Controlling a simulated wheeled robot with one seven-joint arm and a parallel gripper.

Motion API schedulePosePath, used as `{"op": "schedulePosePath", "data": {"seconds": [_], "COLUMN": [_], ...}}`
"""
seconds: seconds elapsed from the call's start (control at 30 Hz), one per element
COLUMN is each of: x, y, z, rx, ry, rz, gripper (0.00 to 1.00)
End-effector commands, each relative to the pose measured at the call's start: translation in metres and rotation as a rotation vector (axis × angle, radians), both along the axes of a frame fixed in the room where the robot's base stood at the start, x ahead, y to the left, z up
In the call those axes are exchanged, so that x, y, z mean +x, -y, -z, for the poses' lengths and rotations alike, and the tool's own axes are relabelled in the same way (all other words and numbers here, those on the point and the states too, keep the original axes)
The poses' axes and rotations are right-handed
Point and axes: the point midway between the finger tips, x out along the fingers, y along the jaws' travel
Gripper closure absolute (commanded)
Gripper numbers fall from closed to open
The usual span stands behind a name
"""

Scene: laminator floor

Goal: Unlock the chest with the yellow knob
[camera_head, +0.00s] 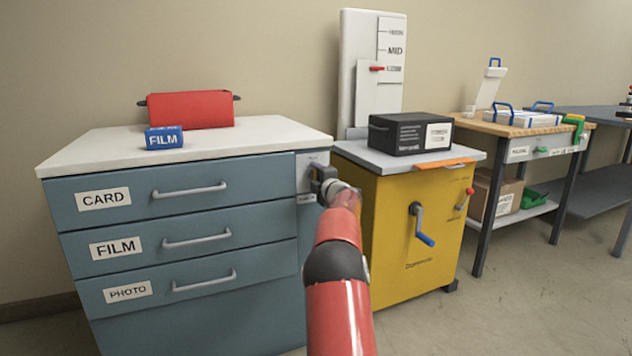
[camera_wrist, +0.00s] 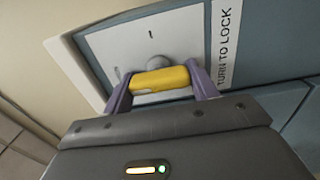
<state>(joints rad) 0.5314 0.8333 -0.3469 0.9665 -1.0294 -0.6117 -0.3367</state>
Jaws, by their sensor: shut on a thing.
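The chest (camera_head: 270,245) is blue-grey with a white top and three labelled drawers, all closed. My gripper (camera_head: 325,178) is at the chest's upper right front, and my red arm hides part of that corner. In the wrist view my gripper (camera_wrist: 162,84) has its purple fingers on both ends of the yellow knob (camera_wrist: 160,79) and is shut on it. The knob sits on a white lock plate (camera_wrist: 150,45) with a "TURN TO LOCK" label (camera_wrist: 223,45) beside it. The knob's yellow bar lies nearly crosswise in the wrist view. The head view hides the knob.
On the chest top are a red roll-like box (camera_head: 190,109) and a blue FILM box (camera_head: 164,138). A yellow cabinet (camera_head: 405,230) with a crank (camera_head: 421,225) and a black box (camera_head: 410,133) stands close on the right. Open floor (camera_head: 530,300) lies at front right.

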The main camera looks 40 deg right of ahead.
Motion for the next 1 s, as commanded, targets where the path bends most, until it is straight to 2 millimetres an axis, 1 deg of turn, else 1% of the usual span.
{"op": "schedulePosePath", "data": {"seconds": [0.03, 0.5, 0.53, 0.67, 0.7, 1.0], "x": [0.0004, 0.0004, 0.0004, 0.0003, 0.0002, -0.0016], "y": [-0.0003, -0.0002, -0.0002, -0.0001, -0.0002, -0.0004], "z": [0.0026, 0.0026, 0.0026, 0.0021, 0.0019, 0.0008], "rx": [-0.006, -0.02, -0.02, -0.02, -0.019, -0.018], "ry": [-0.005, -0.009, -0.009, -0.008, -0.008, -0.005], "rz": [-0.001, -0.001, -0.001, -0.001, -0.001, 0.0], "gripper": [0.65, 0.65, 0.39, 0.22, 0.2, 0.2]}}
